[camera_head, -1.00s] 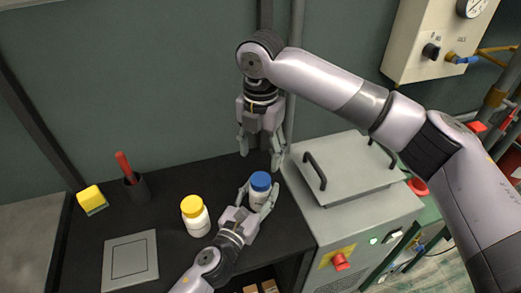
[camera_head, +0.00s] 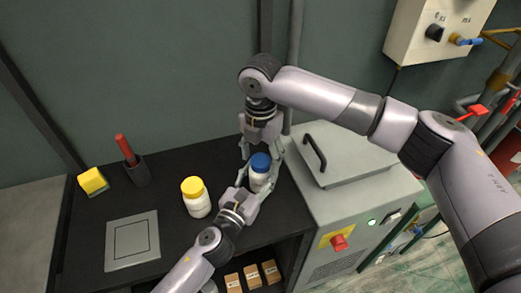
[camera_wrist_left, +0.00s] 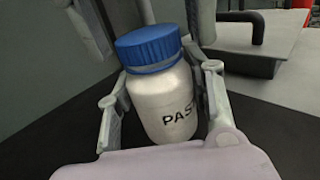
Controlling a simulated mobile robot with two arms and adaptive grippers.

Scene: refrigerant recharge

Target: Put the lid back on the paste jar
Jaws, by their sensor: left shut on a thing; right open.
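The paste jar (camera_head: 259,180) is white with a blue lid (camera_head: 260,162) and stands near the right end of the black bench. In the left wrist view the jar (camera_wrist_left: 162,108) shows part of its PASTE lettering, and the blue lid (camera_wrist_left: 149,48) sits on its top with a grey band beneath. I cannot tell whether the lid is tight. My left gripper (camera_head: 256,187) is shut around the jar's body. My right gripper (camera_head: 262,153) points down from above, open, its fingers on either side of the lid. Parts of those fingers show at the top of the left wrist view.
A white jar with a yellow lid (camera_head: 196,198) stands to the left. A flat grey plate (camera_head: 132,241), a dark cup with a red-handled tool (camera_head: 134,164) and a yellow sponge (camera_head: 92,181) lie further left. A grey machine (camera_head: 345,188) stands close on the right.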

